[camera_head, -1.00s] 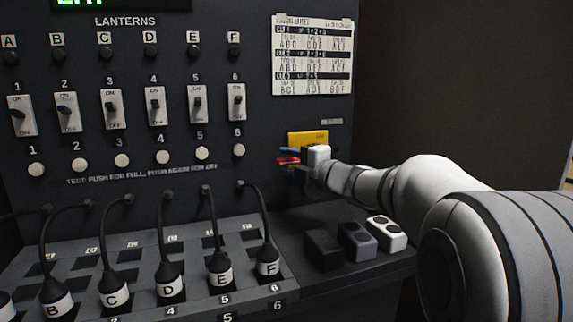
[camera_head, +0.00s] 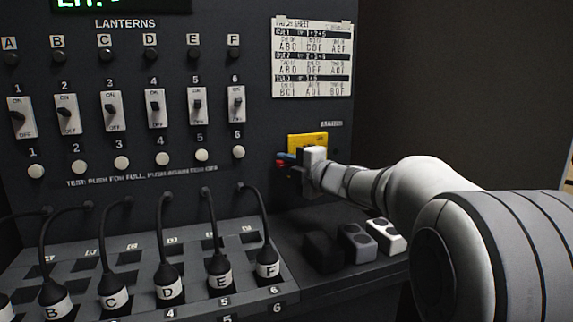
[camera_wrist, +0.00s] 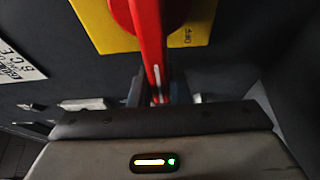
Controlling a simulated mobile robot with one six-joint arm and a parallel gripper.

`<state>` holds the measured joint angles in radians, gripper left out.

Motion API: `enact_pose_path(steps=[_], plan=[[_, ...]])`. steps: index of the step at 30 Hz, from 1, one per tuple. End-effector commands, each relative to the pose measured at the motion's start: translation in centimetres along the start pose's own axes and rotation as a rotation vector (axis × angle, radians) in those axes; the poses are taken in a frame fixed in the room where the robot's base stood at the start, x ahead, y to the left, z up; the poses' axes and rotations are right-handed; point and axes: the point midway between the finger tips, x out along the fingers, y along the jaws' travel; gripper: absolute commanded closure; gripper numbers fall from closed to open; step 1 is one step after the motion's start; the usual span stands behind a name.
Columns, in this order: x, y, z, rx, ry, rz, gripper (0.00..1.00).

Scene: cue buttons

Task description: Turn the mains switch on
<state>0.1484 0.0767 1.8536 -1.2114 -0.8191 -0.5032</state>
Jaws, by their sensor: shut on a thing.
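The mains switch is a red handle (camera_wrist: 152,45) on a yellow plate (camera_wrist: 97,25) in the wrist view. The handle runs down from a round red hub at the top edge to between my fingers. In the head view the yellow plate (camera_head: 320,139) is on the panel's right side, and only a little red shows beside my gripper. My gripper (camera_wrist: 157,97) is shut on the handle's end. In the head view my gripper (camera_head: 292,164) is in front of the plate's lower part and hides most of the handle. Part of a label shows on the plate, but the handle's exact setting is unclear.
Numbered lantern switches (camera_head: 155,107) and round white buttons (camera_head: 162,157) are on the panel to the left. A cue sheet (camera_head: 313,60) hangs above the plate. Black, grey and white blocks (camera_head: 384,234) stand on the ledge below. Lettered plugs (camera_head: 219,280) stand at lower left.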

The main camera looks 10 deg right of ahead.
Motion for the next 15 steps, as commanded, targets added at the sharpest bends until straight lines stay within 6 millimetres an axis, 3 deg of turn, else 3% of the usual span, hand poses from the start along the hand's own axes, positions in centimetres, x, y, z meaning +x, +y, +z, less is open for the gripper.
enact_pose_path(steps=[8,15], plan=[[0.0,0.1,0.0,0.012,0.001,0.004,1.0],[-0.1,1.9,0.2,0.267,0.0,0.109,1.0]])
